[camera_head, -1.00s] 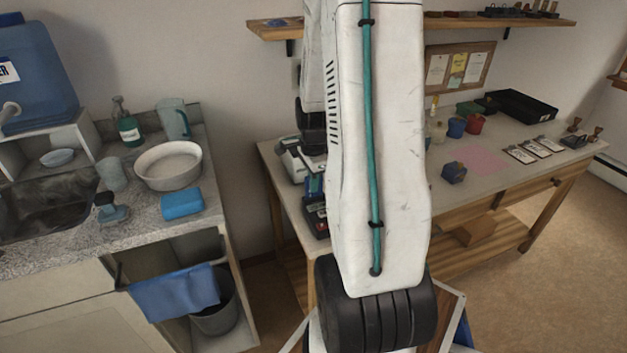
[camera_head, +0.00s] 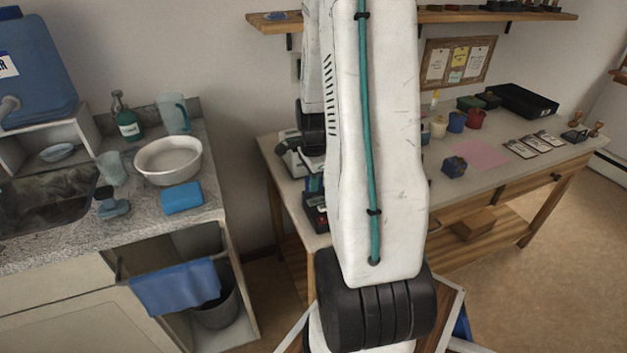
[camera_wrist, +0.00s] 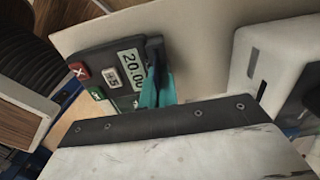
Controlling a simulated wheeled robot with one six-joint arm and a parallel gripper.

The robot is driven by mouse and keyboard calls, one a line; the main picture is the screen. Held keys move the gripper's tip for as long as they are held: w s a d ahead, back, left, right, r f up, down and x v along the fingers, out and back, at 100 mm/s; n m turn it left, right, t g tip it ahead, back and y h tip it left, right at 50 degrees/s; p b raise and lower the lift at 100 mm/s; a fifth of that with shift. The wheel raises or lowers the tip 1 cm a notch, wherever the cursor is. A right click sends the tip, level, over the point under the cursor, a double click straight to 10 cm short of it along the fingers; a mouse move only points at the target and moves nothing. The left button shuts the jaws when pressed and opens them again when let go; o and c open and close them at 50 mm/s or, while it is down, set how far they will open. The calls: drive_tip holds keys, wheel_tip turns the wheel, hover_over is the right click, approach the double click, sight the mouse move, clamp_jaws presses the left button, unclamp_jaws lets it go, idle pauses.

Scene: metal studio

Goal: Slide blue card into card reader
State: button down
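The card reader (camera_wrist: 118,66) is a dark device with a lit display reading about 20.00 and red, white and green buttons, tilted in the wrist view. In the head view, part of a dark device (camera_head: 316,214) shows at the table's left end, beside my arm. My gripper (camera_wrist: 158,72) has teal fingers that show close together at the reader's right end, by a dark raised part. I cannot tell whether they touch it or grip anything. I cannot make out the blue card; it may be hidden by the fingers or the reader.
A pale device (camera_wrist: 277,65) stands right of my fingers in the wrist view. The wooden table (camera_head: 408,185) also holds a blue block (camera_head: 454,167), cups and a black tray (camera_head: 522,101). A sink counter (camera_head: 140,222) stands at left.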

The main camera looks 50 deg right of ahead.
idle(0.4)
drive_tip(key=c, duration=1.6)
unclamp_jaws()
wheel_tip(320, 180, up, 8)
drive_tip(key=shift+f, duration=0.1)
